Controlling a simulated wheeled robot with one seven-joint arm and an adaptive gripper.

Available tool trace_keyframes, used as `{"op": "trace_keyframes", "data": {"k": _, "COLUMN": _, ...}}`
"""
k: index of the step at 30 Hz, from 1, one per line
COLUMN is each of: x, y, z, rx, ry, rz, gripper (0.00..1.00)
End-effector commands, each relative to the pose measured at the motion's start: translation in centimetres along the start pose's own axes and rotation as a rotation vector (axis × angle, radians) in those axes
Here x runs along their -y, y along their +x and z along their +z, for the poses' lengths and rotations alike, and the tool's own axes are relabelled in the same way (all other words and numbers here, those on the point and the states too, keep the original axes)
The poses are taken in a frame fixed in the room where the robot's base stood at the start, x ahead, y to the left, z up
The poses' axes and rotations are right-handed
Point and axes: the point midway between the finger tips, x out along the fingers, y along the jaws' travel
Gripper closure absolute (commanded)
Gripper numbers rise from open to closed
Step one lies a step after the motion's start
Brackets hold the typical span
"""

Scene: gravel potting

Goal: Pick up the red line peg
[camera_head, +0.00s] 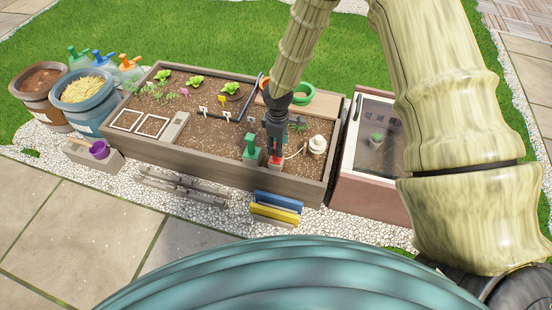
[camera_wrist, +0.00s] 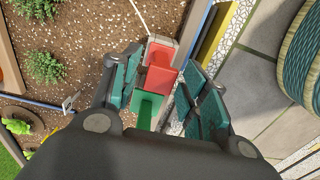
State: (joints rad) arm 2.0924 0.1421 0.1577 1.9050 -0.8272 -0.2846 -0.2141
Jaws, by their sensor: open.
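The red line peg (camera_head: 275,161) stands at the front right of the wooden planter bed, just right of a green peg (camera_head: 250,150). My gripper (camera_head: 275,145) points down at the red peg and hides part of it. In the wrist view the red peg (camera_wrist: 158,78) lies between the two teal-padded fingers of my gripper (camera_wrist: 162,88), with a gap visible to the fingers. The gripper is open. The green peg (camera_wrist: 148,104) also shows between the fingers, closer to the palm. A pale string runs from near the red peg towards a white spool (camera_head: 317,146).
The planter's front wall (camera_head: 220,170) runs close to the pegs. Blue (camera_head: 278,201) and yellow (camera_head: 274,215) bars lie outside it. A glass-topped box (camera_head: 372,140) stands to the right. Seedlings, labels and a blue rod (camera_head: 252,95) are farther back in the soil.

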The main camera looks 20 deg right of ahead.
Motion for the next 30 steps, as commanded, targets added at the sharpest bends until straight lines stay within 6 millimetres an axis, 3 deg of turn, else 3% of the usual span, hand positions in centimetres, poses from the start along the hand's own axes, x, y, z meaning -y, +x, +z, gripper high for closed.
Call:
{"op": "trace_keyframes", "data": {"k": 8, "x": 0.0, "y": 1.7, "z": -0.2, "rx": -0.001, "ry": -0.001, "rz": 0.001, "gripper": 0.55}}
{"op": "trace_keyframes", "data": {"k": 18, "x": 0.1, "y": 5.6, "z": -0.5, "rx": -0.001, "ry": 0.001, "rz": 0.000, "gripper": 0.55}}
{"op": "trace_keyframes", "data": {"k": 26, "x": 0.1, "y": 5.8, "z": -0.5, "rx": -0.002, "ry": 0.001, "rz": 0.001, "gripper": 0.55}}
{"op": "trace_keyframes", "data": {"k": 27, "x": 0.1, "y": 5.8, "z": -0.5, "rx": -0.002, "ry": 0.001, "rz": 0.001, "gripper": 0.57}}
{"op": "trace_keyframes", "data": {"k": 30, "x": 0.1, "y": 5.8, "z": -0.5, "rx": -0.002, "ry": 0.001, "rz": 0.000, "gripper": 0.75}}
